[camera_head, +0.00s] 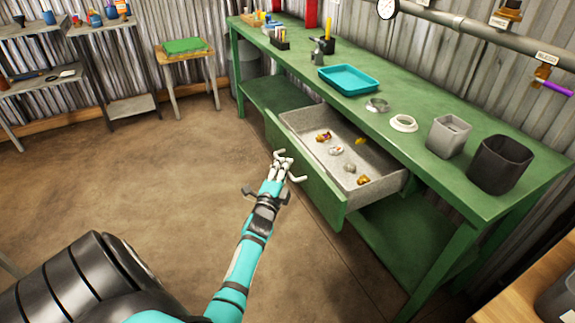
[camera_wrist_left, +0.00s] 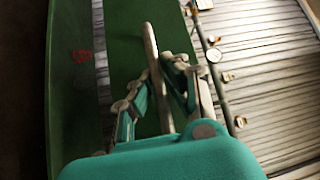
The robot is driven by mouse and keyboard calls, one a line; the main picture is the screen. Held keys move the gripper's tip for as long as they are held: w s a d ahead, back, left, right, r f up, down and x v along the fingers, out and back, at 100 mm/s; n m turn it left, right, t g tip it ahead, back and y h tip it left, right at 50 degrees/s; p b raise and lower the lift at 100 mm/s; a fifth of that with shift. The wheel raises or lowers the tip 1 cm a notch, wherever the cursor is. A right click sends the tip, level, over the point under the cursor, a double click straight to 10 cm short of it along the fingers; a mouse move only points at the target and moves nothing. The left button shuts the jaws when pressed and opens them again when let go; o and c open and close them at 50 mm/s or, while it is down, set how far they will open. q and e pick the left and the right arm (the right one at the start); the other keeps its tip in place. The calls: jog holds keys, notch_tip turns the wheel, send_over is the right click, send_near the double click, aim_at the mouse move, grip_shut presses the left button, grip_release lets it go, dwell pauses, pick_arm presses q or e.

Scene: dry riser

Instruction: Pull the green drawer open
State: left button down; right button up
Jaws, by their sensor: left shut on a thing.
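The green drawer (camera_head: 322,197) stands pulled out from under the green workbench (camera_head: 290,62), with its grey inside in view. Several small brass-coloured and pale fittings lie on its floor. My left gripper (camera_head: 283,164) is at the drawer's front, shut on the drawer's metal handle (camera_head: 298,178). In the left wrist view the handle (camera_wrist_left: 150,50) is a pale bar that runs between the fingers of the left gripper (camera_wrist_left: 160,88), against the green drawer front (camera_wrist_left: 120,45). My right gripper is not in view.
On the bench top are a teal tray (camera_head: 348,80), a white ring (camera_head: 403,123), a grey bin (camera_head: 449,136) and a dark bin (camera_head: 500,164). The floor left of the drawer is clear.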

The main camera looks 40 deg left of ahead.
pick_arm(q)
jog(key=shift+s+f, duration=0.3)
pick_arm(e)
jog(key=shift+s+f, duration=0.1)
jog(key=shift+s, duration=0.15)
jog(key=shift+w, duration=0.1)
pick_arm(q)
jog(key=c, duration=1.4)
grip_release()
jog(key=shift+w, duration=0.1)
jog(key=shift+r, duration=0.15)
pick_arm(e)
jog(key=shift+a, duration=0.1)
pick_arm(q)
jog(key=v, duration=1.2)
